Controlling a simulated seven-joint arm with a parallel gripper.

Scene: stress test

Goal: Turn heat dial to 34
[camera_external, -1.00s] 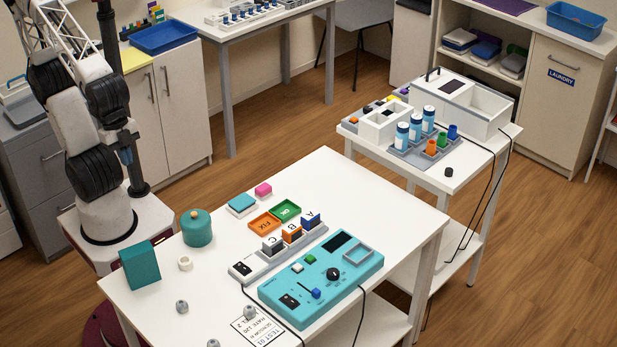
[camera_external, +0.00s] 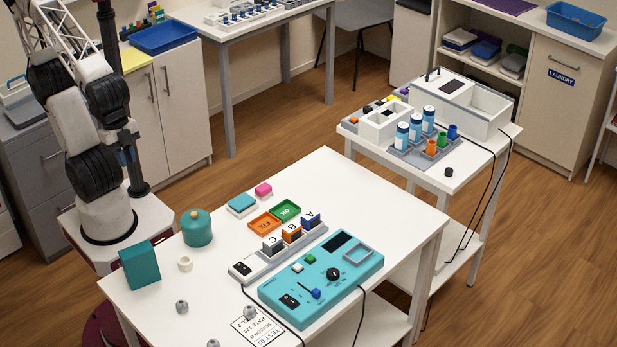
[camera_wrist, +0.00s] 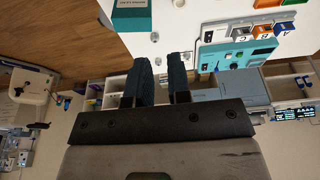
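A teal control box (camera_external: 290,306) lies on the near white table. It has a black round dial (camera_external: 333,274), a dark display (camera_external: 340,240), a blue lever (camera_external: 316,293) and small buttons. The dial's markings are too small to read, so I cannot tell its setting or confirm it is the heat dial.
A grey rack (camera_external: 262,262) with blocks A, B and C stands directly behind the box. A teal pot (camera_external: 197,228), a teal block (camera_external: 140,265) and small grey knobs lie to the left. Black cables run off the table front. The table's right rear is clear.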

